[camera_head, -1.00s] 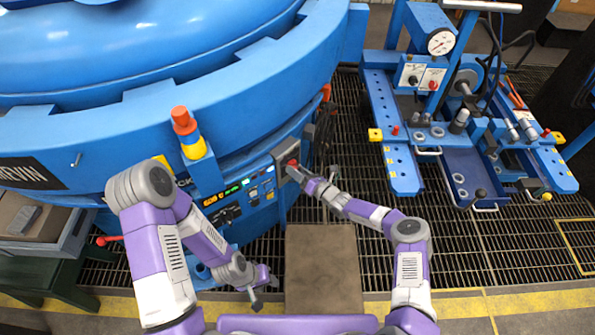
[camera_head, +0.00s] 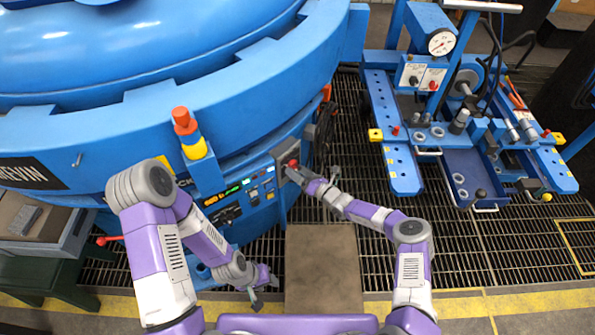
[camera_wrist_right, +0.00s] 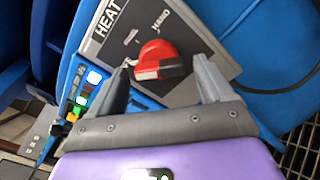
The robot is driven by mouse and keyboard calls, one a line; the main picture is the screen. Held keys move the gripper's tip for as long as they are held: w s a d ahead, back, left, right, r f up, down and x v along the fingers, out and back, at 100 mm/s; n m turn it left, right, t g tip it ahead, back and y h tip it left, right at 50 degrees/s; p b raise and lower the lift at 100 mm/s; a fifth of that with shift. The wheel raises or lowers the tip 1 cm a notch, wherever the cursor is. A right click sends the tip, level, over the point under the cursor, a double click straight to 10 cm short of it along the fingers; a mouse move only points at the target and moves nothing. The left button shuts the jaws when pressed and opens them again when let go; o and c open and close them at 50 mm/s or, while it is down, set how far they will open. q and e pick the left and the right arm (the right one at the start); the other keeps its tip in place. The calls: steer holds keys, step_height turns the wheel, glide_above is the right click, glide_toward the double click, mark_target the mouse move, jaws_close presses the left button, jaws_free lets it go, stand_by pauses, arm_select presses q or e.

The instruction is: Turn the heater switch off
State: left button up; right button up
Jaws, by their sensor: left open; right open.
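The heater switch (camera_wrist_right: 158,60) is a red rotary knob on a grey plate (camera_wrist_right: 190,22) marked "HEAT" in the right wrist view. In the head view the red knob (camera_head: 292,164) shows on the front of the blue furnace. My right gripper (camera_wrist_right: 160,75) is open, with one finger on each side of the knob; I cannot tell whether either finger touches it. It also shows in the head view (camera_head: 298,174) at the plate. My left gripper (camera_head: 262,290) is open and empty, low beside the furnace, well away from the switch.
The blue furnace (camera_head: 230,85) fills the upper left, with a lit control panel (camera_head: 240,195) left of the switch. An orange-topped post (camera_head: 186,130) stands out from it. A blue machine (camera_head: 450,110) stands at the right.

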steer(key=p+v, duration=0.2)
steer(key=v, duration=0.5)
steer(key=shift+a, duration=0.1)
steer(key=s+a+f+n+g+h, duration=0.1)
steer(key=s+a+f+n+g, duration=0.2)
steer(key=s+n+g, duration=0.45)
steer(key=s+a+f+n+g+h, duration=0.15)
steer(key=s+a+n+g, duration=0.25)
steer(key=s+n, duration=0.65)
steer(key=s+d+r+n+h, duration=0.2)
steer(key=s+d+n+h, duration=0.4)
steer(key=s+d+n, duration=0.5)
steer(key=s+n, duration=0.2)
steer(key=s, duration=0.2)
steer(key=shift+s+d+n, duration=0.25)
steer(key=shift+s+n, duration=0.1)
steer(key=shift+n, duration=0.05)
